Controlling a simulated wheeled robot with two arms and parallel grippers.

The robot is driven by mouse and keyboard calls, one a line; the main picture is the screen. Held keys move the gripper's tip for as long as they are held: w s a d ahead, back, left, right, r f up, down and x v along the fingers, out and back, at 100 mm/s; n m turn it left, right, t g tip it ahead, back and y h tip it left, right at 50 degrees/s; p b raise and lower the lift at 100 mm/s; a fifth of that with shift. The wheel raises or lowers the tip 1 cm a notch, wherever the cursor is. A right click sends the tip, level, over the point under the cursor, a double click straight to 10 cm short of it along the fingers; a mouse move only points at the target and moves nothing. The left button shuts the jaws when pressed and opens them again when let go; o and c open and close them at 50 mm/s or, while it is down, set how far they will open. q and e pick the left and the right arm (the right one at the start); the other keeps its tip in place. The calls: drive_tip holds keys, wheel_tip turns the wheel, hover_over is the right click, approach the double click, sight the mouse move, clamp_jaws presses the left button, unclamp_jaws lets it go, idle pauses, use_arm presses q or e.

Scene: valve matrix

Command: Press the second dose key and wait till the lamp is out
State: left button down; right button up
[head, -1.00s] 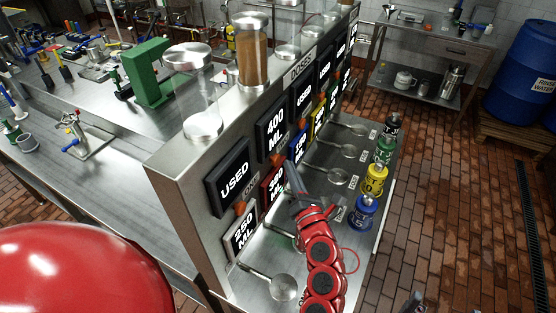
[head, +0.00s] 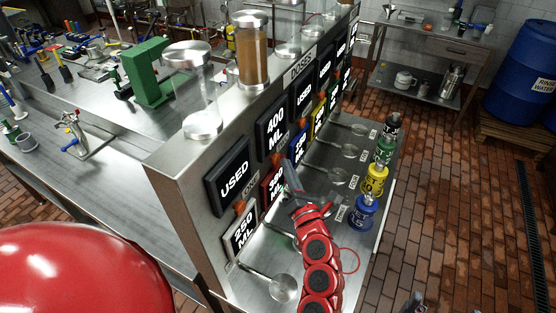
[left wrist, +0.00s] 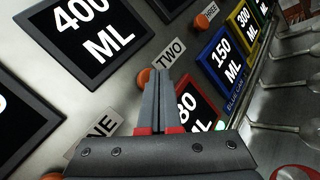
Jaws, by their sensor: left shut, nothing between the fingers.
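The second dose key is an orange knob (left wrist: 143,78) beside the TWO label (left wrist: 170,52) in the left wrist view. It also shows in the head view as the orange spot (head: 277,159) below the 400 ML display (head: 271,135). My left gripper (left wrist: 160,75) is shut and empty, its tips just right of that key in the wrist view. In the head view my left gripper (head: 286,163) points at the panel; whether it touches the key I cannot tell. I cannot pick out a lit lamp. A small part of what looks like my right gripper (head: 415,303) shows at the bottom edge.
The steel panel carries other orange keys, such as key one (head: 239,206) and key three (left wrist: 201,21). Colour-framed displays, including the red-framed one (left wrist: 197,112), sit close to my gripper. Ladle-like cups (head: 283,288) and coloured weights (head: 364,212) stand on the shelf.

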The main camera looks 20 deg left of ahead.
use_arm(q)
drive_tip(key=shift+a, duration=0.5)
idle(0.7)
drive_tip(key=shift+d, duration=0.15)
drive_tip(key=shift+d+b, duration=0.55)
drive_tip(key=shift+d, duration=0.2)
drive_tip(key=d+b, duration=0.2)
drive_tip(key=d, duration=0.3)
drive_tip(key=shift+s, duration=0.1)
idle(1.0)
